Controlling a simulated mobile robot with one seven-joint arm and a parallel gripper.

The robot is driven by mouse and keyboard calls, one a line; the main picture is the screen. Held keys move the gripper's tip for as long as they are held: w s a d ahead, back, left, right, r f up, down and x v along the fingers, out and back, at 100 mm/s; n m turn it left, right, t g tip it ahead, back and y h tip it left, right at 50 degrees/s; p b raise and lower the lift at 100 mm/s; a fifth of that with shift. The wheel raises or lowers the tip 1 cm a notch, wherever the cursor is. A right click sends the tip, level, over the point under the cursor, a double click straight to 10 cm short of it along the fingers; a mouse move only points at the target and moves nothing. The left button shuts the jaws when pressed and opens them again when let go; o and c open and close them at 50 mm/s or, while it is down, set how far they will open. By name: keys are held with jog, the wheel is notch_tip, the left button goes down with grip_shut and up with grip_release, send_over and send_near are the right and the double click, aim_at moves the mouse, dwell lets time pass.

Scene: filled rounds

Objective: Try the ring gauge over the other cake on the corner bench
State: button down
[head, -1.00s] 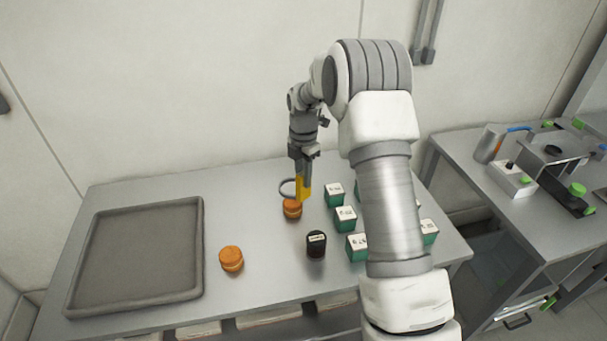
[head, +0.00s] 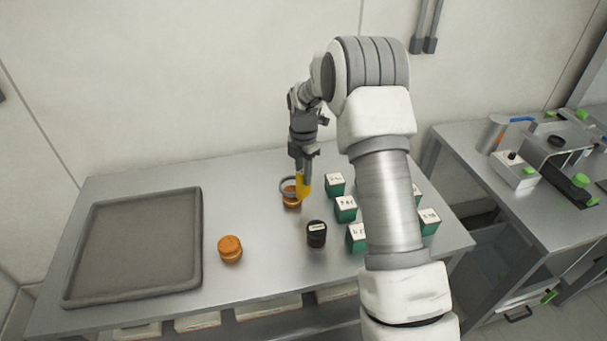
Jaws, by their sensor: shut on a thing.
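The ring gauge is a grey ring with a yellow handle (head: 304,187). My gripper (head: 304,172) is shut on the handle and points down over the bench. The ring lies at the upper part of an orange-brown cake (head: 291,202), with orange showing inside and below it. I cannot tell whether it is around the cake or just above it. Another orange-brown cake (head: 230,249) stands alone nearer the front, left of the gauge. Both are on the grey corner bench (head: 265,222).
A large grey tray (head: 197,245) covers the bench's left part. A dark jar with a white label (head: 316,236) stands right of the cakes. Several green boxes with white tops (head: 345,209) stand further right, some hidden by my arm. Another bench (head: 545,230) holds equipment.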

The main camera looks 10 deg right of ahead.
aim_at(303, 191)
jog(key=shift+f+b, duration=2.1)
jog(key=shift+f, duration=1.1)
jog(key=shift+r, duration=0.1)
dwell(1.3)
jog(key=shift+r+p, duration=3.05)
jog(key=shift+r, duration=1.8)
